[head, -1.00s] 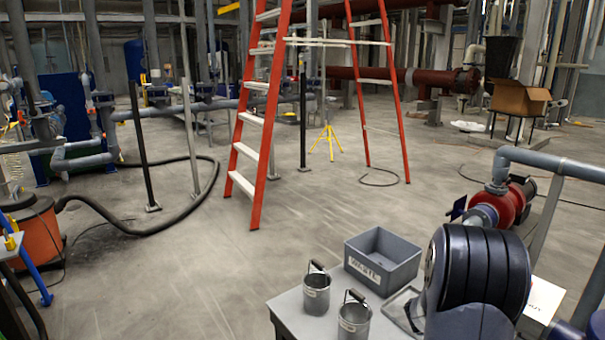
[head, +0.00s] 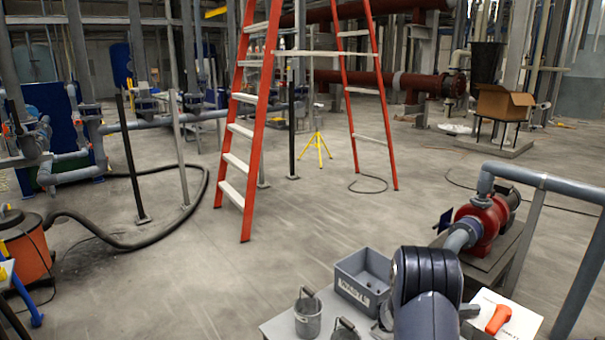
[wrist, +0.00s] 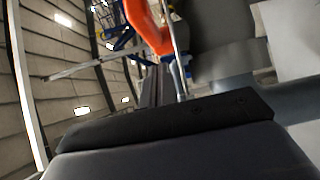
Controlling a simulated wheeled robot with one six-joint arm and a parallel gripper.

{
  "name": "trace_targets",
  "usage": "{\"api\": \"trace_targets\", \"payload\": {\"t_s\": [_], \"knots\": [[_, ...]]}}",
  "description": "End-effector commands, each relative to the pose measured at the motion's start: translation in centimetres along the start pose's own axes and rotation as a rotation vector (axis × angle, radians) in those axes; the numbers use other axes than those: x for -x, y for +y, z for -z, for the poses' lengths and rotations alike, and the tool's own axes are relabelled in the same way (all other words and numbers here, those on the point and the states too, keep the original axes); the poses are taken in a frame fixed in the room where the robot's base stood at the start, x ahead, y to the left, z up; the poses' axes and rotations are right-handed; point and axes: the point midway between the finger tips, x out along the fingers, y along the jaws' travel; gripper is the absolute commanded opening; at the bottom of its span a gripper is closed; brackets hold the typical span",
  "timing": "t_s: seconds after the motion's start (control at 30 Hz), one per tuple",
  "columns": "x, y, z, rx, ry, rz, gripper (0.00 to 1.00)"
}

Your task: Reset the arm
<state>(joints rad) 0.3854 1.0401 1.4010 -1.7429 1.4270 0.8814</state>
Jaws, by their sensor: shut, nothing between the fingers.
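In the head view my arm, with dark rounded joints, rises at the lower right, in front of the small grey table. My gripper (wrist: 155,88) shows in the wrist view as dark narrow fingers beyond a broad black body. It is shut, with nothing held. A curved orange part (wrist: 147,25) and a thin metal rod lie beyond the fingers; I cannot tell what they belong to. In the head view my gripper cannot be made out clearly.
A grey bin (head: 363,282) labelled WASTE and a metal pail (head: 307,314) stand on the table (head: 276,327), left of my arm. A white box (head: 518,316) with an orange handle (head: 498,319) and a red pump (head: 484,224) are to the right. An orange ladder (head: 258,120) stands beyond open floor.

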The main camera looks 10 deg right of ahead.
Motion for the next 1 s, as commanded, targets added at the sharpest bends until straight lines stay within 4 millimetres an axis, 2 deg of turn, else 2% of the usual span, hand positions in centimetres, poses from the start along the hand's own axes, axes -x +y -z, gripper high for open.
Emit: {"api": "trace_targets", "payload": {"t_s": [0.17, 0.27, 0.4, 0.6, 0.8, 1.0], "knots": [[0.7, -0.3, 2.9, -0.004, 0.004, -0.001, 0.00], [2.4, -0.3, 4.0, -0.002, 0.008, 0.000, 0.00], [5.2, -0.2, 3.8, -0.002, 0.007, 0.000, 0.00], [8.2, -0.1, 3.7, -0.001, 0.005, 0.000, 0.00], [9.5, 0.0, 3.6, -0.002, 0.003, 0.000, 0.00], [9.7, 0.0, 3.6, -0.002, 0.003, 0.000, 0.00]]}}
